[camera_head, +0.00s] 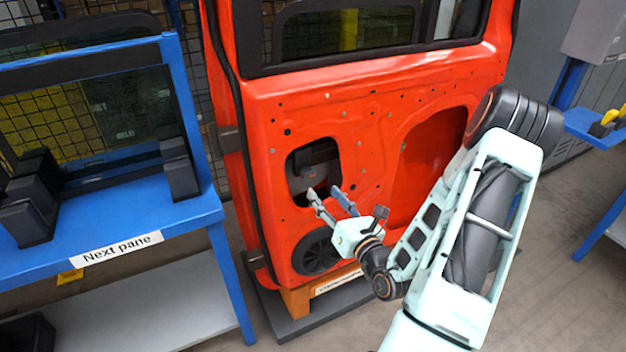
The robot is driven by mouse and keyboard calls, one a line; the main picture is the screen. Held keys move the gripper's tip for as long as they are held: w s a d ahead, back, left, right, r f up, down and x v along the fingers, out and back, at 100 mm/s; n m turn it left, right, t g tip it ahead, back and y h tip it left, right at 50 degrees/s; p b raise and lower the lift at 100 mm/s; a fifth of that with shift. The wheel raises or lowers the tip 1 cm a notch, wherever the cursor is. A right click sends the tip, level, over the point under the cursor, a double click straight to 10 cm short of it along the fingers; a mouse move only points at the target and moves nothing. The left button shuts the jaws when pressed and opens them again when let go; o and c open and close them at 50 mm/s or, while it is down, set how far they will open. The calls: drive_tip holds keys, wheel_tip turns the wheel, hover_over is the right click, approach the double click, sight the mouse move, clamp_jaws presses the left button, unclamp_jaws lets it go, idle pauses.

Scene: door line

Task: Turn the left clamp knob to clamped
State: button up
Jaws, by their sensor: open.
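The orange-red door (350,100) stands upright in the middle of the view. Its smaller lower opening (300,188) shows a dark grey part (318,160) inside. I cannot tell whether this part holds the left clamp knob; no knob or its setting can be made out clearly. My gripper (325,192) is open and empty, its two fingers apart and pointing up toward the lower edge of this opening. The fingers cover part of that edge. Whether they touch the door cannot be told.
A blue table (110,222) labelled "Next pane" stands at left, with a framed glass pane (110,110) in black holders. A round black speaker (318,252) sits low on the door. My arm covers the door's right side. A blue bench (590,125) stands at far right.

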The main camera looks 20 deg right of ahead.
sight(309, 176)
drive_tip(key=w+b, duration=0.1)
drive_tip(key=w, duration=0.8)
drive_tip(key=shift+a+b, duration=0.2)
drive_tip(key=shift+b, duration=0.15)
drive_tip(key=shift+c, duration=0.6)
drive_tip(key=c, duration=1)
